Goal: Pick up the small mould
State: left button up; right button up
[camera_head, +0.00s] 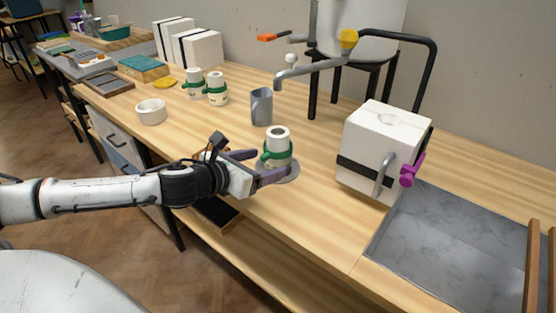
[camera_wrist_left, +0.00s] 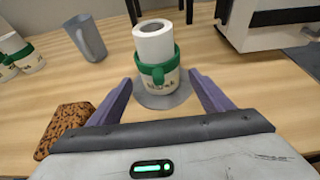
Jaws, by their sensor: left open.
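The small mould (camera_head: 278,146) is a white upright cylinder with a green band around it, standing on a grey disc (camera_head: 290,174) on the wooden bench. It also shows in the left wrist view (camera_wrist_left: 154,44), with a dark hole in its white top and a green lug facing me. My left gripper (camera_head: 271,164) is open, its purple fingers low and spread to either side of the mould. In the left wrist view the fingers (camera_wrist_left: 160,78) flank the mould and disc, with gaps visible. My right gripper is not in view.
A grey mug (camera_head: 261,107) and two similar green-banded moulds (camera_head: 217,90) stand behind. A large strapped white block (camera_head: 376,150) stands right, beside a grey slab (camera_head: 450,245). A brown speckled sponge-like block (camera_wrist_left: 68,127) lies left of the gripper. A white bowl (camera_head: 151,113) is farther left.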

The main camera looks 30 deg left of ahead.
aim_at(272, 159)
pick_arm(q)
jog(key=shift+x, duration=2.8)
jog(key=shift+w+r, duration=0.1)
jog(key=shift+r, duration=0.05)
jog(key=shift+c, duration=0.3)
jog(key=c, duration=1.1)
jog(key=shift+r, duration=0.1)
jog(key=shift+c, duration=0.7)
jog(key=shift+r, duration=0.1)
